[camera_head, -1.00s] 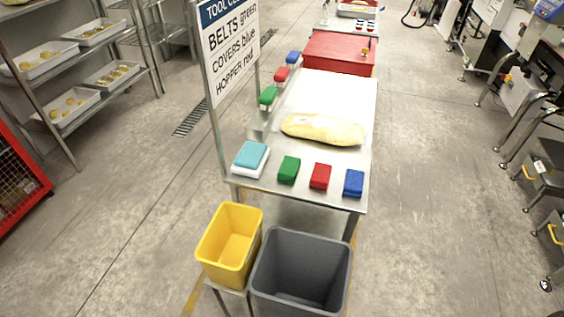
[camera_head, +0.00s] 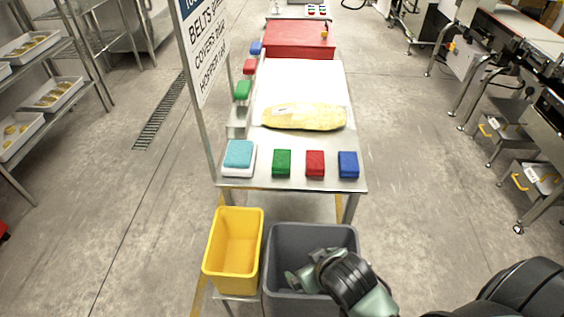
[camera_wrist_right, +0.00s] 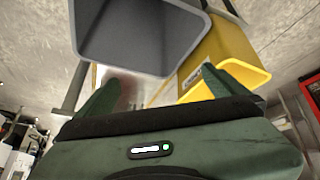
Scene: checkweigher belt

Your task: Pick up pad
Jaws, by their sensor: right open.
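A green pad (camera_head: 282,162), a red pad (camera_head: 315,163) and a blue pad (camera_head: 348,164) lie in a row along the near edge of the steel table (camera_head: 232,183). A light-blue cloth or pad (camera_head: 239,153) lies on a white tray (camera_head: 230,172) at the row's left end. My right gripper (camera_head: 303,272) is over the grey bin, nearer than the table and apart from every pad. In the right wrist view its two green fingers (camera_wrist_right: 164,88) are spread with nothing held between them. My left gripper is not in view.
A yellow bin (camera_head: 211,255) and a grey bin (camera_head: 343,233) stand before the table. A yellowish bundle (camera_head: 305,117) lies behind the pads. More coloured pads and a sign post (camera_head: 201,125) line the left side.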

